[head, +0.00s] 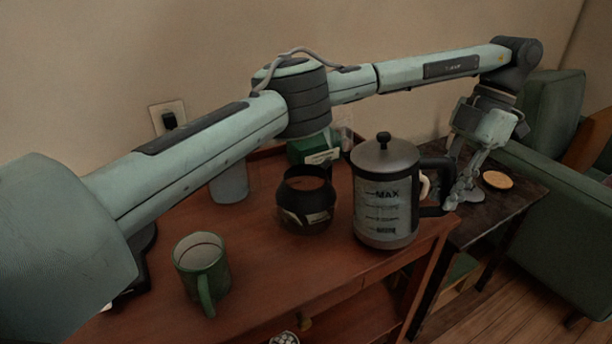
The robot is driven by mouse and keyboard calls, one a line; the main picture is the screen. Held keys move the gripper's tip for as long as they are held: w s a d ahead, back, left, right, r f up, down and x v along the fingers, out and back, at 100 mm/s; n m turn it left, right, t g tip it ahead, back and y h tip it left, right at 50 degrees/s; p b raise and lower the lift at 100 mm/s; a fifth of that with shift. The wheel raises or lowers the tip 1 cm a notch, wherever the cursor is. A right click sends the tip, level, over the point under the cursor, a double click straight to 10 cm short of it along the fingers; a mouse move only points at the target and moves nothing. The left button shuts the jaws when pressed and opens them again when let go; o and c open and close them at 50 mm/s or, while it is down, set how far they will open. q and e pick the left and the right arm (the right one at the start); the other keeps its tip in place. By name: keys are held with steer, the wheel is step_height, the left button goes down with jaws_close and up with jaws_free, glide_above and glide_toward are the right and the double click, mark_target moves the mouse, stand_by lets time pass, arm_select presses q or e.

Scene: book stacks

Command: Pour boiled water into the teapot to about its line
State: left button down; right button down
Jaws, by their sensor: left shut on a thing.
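A glass pot with a dark lid, a knob and printed level marks up to MAX (384,205) is upright at the right end of the wooden table. I cannot tell whether the pot's base touches the table. The water inside cannot be made out clearly. My right gripper is not in view.
A dark open jar (305,215) stands left of the pot, with a grey cylinder (229,184) and green box (312,149) behind. A green mug (202,268) is front left. A round cork-coloured disc (497,180) lies on the dark side table (518,200), beside a green armchair (565,220).

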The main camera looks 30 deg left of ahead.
mark_target(427, 158)
arm_select(q)
steer(key=shift+s+a+r+t+h, duration=0.15)
steer(key=shift+a+r+h, duration=0.25)
steer(key=shift+r+h, duration=0.3)
steer(key=shift+s+a+r+t+h, duration=0.15)
steer(key=shift+a+r+h, duration=0.3)
steer(key=shift+r, duration=0.4)
steer(key=shift+s+a+r+m+t+h, duration=0.2)
steer(key=shift+a+r+m+t+h, duration=0.15)
steer(key=shift+a+r+h, duration=1.05)
steer(key=shift+a+r, duration=0.1)
steer(key=shift+a, duration=0.1)
steer(key=shift+r+h, duration=0.1)
steer(key=shift+h, duration=0.15)
steer(key=shift+s+a+r+m+t+h, duration=0.1)
steer(key=shift+a+r+h, duration=0.3)
steer(key=shift+r+h, duration=0.25)
steer(key=shift+s+a+r+m+t+h, duration=0.15)
steer(key=shift+a+r+h, duration=0.25)
steer(key=shift+r, duration=0.45)
steer(key=shift+s+a+r+t+h, duration=0.1)
steer(key=shift+a+r+h, duration=0.3)
steer(key=shift+r+h, duration=0.25)
stand_by(2.5)
